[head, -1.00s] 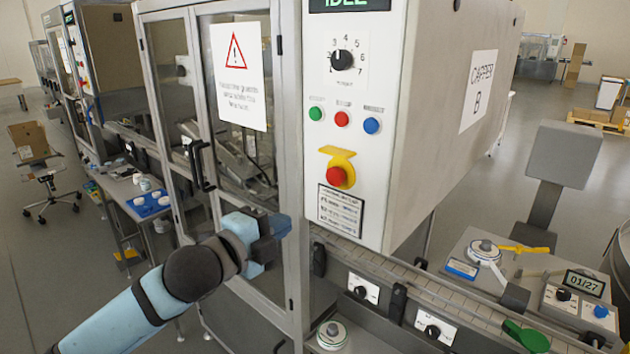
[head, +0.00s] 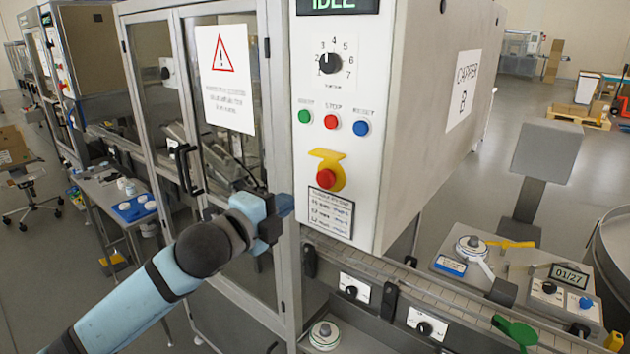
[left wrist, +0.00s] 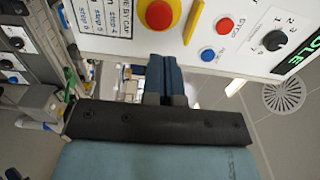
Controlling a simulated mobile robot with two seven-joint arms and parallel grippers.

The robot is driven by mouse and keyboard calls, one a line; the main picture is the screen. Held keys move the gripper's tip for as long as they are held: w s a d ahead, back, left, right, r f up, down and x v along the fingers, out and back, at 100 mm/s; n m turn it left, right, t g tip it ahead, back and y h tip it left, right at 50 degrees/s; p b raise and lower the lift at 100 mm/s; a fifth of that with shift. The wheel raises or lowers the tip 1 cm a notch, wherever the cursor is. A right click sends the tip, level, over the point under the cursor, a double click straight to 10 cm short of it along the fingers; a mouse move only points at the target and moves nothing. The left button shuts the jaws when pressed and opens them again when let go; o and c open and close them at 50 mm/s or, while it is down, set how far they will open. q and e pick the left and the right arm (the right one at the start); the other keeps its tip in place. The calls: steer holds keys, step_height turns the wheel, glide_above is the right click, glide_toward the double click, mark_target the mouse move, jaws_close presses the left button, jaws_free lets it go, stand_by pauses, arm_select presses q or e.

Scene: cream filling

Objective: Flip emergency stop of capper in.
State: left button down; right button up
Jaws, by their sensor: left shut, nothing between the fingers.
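The capper's white control panel (head: 380,130) stands in the middle of the head view. Its emergency stop is a red mushroom button (head: 326,179) on a yellow base with a yellow flap (head: 327,154) above it. The button also shows at the top of the left wrist view (left wrist: 159,14). My left gripper (head: 286,205) is shut and empty, just left of and below the button, and apart from it. In the left wrist view, its closed blue fingers (left wrist: 162,66) point toward the panel below the button. My right gripper is not in view.
Green (head: 304,116), red (head: 331,121) and blue (head: 360,128) buttons and a black dial (head: 330,63) sit above the stop. A glass door with a black handle (head: 184,168) is left of my gripper. A conveyor (head: 390,283) runs below the panel.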

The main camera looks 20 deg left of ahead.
mark_target(323, 180)
arm_select(q)
steer(key=p+x, duration=0.2)
steer(key=x, duration=0.7)
steer(key=shift+w+d, duration=0.1)
steer(key=shift+w, duration=0.15)
steer(key=shift+w, duration=0.1)
